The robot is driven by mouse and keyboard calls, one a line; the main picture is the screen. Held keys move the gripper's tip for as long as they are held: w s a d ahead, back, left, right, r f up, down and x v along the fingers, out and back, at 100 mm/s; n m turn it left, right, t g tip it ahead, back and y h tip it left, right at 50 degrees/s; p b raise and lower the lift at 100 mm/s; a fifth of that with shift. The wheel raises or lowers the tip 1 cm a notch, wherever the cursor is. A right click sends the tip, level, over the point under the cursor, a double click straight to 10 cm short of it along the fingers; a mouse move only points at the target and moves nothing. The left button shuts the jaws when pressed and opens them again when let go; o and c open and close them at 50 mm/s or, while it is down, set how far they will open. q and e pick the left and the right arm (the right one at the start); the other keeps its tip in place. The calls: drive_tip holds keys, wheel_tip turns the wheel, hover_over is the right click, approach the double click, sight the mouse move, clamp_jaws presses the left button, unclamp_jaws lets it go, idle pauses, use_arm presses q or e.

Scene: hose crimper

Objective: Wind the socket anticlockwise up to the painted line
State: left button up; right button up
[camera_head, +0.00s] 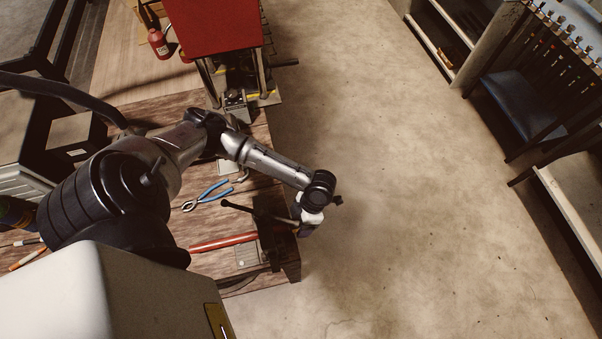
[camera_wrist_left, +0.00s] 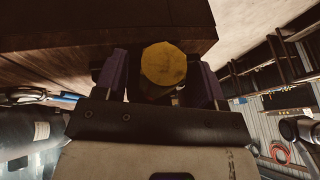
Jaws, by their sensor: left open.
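In the left wrist view, a round yellow end face (camera_wrist_left: 163,64) sits between the two purple fingers of my left gripper (camera_wrist_left: 162,80). It looks like the end of the socket, but I cannot be sure. The fingers are open on either side of it, with a narrow dark gap at the left finger. In the head view my left gripper (camera_head: 303,229) is at the right edge of the wooden bench (camera_head: 287,243), beside a dark lever (camera_head: 240,208). My arm and gripper hide the socket there. I cannot make out the painted line. My right gripper is not in view.
Blue-handled pliers (camera_head: 206,195) and a red bar (camera_head: 222,242) lie on the bench. A red press (camera_head: 215,27) stands at its far end. The concrete floor (camera_head: 400,180) right of the bench is clear up to the shelves (camera_head: 572,207).

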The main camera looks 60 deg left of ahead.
use_arm(q)
drive_tip(key=shift+c, duration=0.3)
drive_tip(key=c, duration=0.9)
drive_tip(key=shift+d+r+y+p, duration=0.1)
drive_tip(key=shift+r+y+p, duration=0.1)
drive_tip(key=shift+y+p, duration=0.55)
drive_tip(key=shift+d+n+t+y+p, duration=0.1)
drive_tip(key=shift+n+t+y+p, duration=0.3)
drive_tip(key=shift+y+p, duration=0.55)
drive_tip(key=shift+t+y+p, duration=0.3)
drive_tip(key=shift+y+p, duration=0.6)
drive_tip(key=shift+y, duration=0.2)
drive_tip(key=shift+f+n+y+p, duration=0.15)
drive_tip(key=shift+n+y+p, duration=0.15)
drive_tip(key=shift+y, duration=0.1)
drive_tip(key=o, duration=1)
drive_tip(key=shift+c, duration=0.2)
